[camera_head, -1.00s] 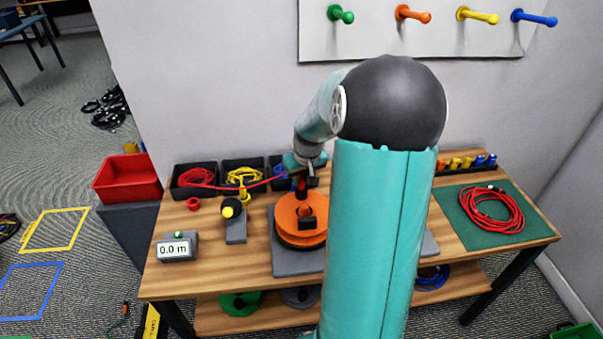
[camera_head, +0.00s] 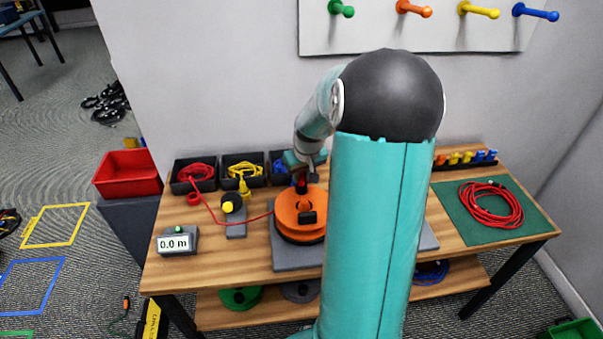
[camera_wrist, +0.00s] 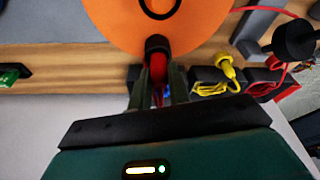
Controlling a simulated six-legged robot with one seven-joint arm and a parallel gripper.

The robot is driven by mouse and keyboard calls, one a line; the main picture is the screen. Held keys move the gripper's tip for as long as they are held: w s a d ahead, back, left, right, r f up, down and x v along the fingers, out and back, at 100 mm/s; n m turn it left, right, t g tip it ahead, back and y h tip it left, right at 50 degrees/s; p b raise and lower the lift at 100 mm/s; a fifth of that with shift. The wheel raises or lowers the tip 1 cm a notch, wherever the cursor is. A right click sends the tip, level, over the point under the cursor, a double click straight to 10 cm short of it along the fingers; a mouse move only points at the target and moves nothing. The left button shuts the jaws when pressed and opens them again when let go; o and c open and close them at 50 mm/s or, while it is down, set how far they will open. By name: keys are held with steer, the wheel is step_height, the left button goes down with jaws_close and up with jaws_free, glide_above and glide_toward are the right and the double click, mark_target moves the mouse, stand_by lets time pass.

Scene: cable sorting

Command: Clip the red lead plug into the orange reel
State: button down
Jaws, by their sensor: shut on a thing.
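The orange reel (camera_head: 288,210) sits flat on a grey base on the bench. In the wrist view its orange disc (camera_wrist: 120,22) fills the top middle. My gripper (camera_head: 302,179) is just above the reel's far edge. In the wrist view my gripper (camera_wrist: 157,88) is shut on the red lead plug (camera_wrist: 157,68), whose black end overlaps the disc's rim. I cannot tell whether the plug touches the reel. The red lead (camera_head: 247,220) runs from the left black bin, past the yellow-knobbed device, to the reel's left side. My arm hides the reel's right surroundings.
The length display (camera_head: 177,242) reads 0.0 m. The yellow-knobbed device (camera_head: 235,222) stands left of the reel. Black bins (camera_head: 242,180) with cables line the back. A green mat (camera_head: 453,210) with a coiled red cable (camera_head: 490,205) is at right. The front bench strip is clear.

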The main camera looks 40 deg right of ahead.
steer(key=shift+f, duration=0.1)
steer(key=c, duration=1.2)
jaws_free()
steer(key=shift+c, duration=0.2)
steer(key=v, duration=1.4)
